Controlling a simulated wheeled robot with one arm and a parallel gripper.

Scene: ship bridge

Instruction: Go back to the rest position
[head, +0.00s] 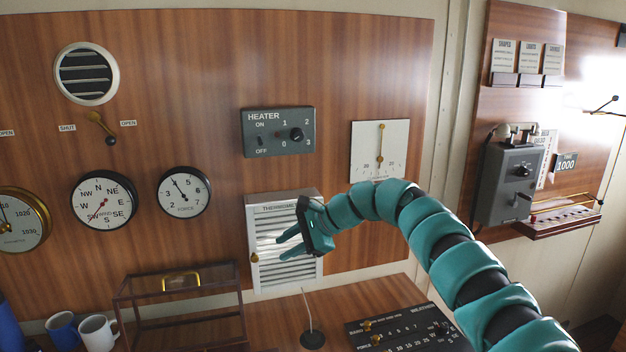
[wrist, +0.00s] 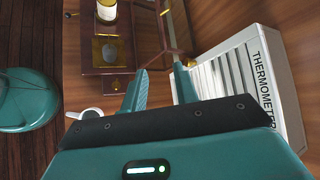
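My gripper (head: 288,245) is at the end of my teal arm, which reaches in from the lower right in the head view. It is in front of the white louvred thermometer box (head: 283,268) on the wood panel. In the wrist view, my gripper (wrist: 160,85) has its two teal fingers apart with nothing between them. The thermometer box (wrist: 250,75) is just to the right of the fingers there. I cannot tell whether the gripper touches the box.
A heater panel (head: 279,132) is above the box. A glass case (head: 180,315) with a brass handle and mugs (head: 97,333) stand at lower left. A thin stand (head: 312,338) and a labelled switch panel (head: 405,330) are on the desk below. A grey phone box (head: 510,180) hangs at right.

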